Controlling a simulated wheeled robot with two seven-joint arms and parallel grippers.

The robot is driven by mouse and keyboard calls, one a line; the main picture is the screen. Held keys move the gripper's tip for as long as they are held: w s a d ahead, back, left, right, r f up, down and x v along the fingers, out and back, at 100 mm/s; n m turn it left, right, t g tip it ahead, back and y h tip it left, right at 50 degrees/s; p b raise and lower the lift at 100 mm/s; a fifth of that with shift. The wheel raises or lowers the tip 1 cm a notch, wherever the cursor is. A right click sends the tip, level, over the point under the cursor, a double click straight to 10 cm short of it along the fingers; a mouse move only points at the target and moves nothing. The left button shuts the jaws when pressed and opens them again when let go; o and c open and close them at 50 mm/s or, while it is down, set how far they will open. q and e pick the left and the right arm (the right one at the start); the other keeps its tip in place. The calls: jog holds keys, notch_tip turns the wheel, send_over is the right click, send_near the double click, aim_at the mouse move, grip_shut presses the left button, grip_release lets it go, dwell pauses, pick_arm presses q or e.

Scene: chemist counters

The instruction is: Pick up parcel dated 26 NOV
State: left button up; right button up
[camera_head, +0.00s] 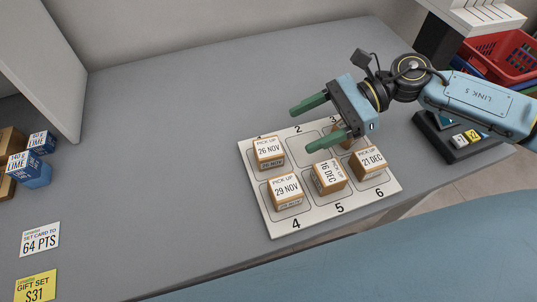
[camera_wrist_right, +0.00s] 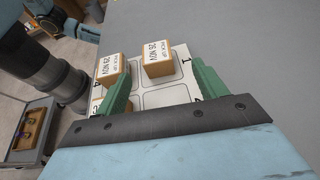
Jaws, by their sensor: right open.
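The 26 NOV parcel (camera_head: 268,150) is a small brown box with a white label, standing in the top-left cell of a white numbered board (camera_head: 262,219). It also shows in the right wrist view (camera_wrist_right: 157,60), ahead between the fingers and not gripped. My right gripper (camera_head: 299,130) is open and empty, above and to the right of that parcel, its green fingers pointing left. It also shows in the right wrist view (camera_wrist_right: 162,80). My left gripper is not in view.
On the board stand the 29 NOV (camera_head: 285,190), 16 DEC (camera_head: 328,175) and 21 DEC (camera_head: 371,161) parcels; another near cell 3 is partly hidden by my gripper. Cell 2 looks empty. A card terminal (camera_head: 455,138) and red basket (camera_head: 505,58) are at right.

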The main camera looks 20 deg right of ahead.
aim_at(267, 147)
jog(key=x, duration=0.6)
jog(key=shift+a, duration=0.35)
jog(key=shift+s+x, duration=0.15)
jog(key=shift+x, duration=1.2)
jog(key=shift+s+x, duration=0.15)
jog(key=shift+x, duration=1.15)
jog(key=shift+a+r, duration=0.1)
jog(key=shift+r, duration=0.05)
jog(key=shift+c, duration=0.4)
jog(key=c, duration=1)
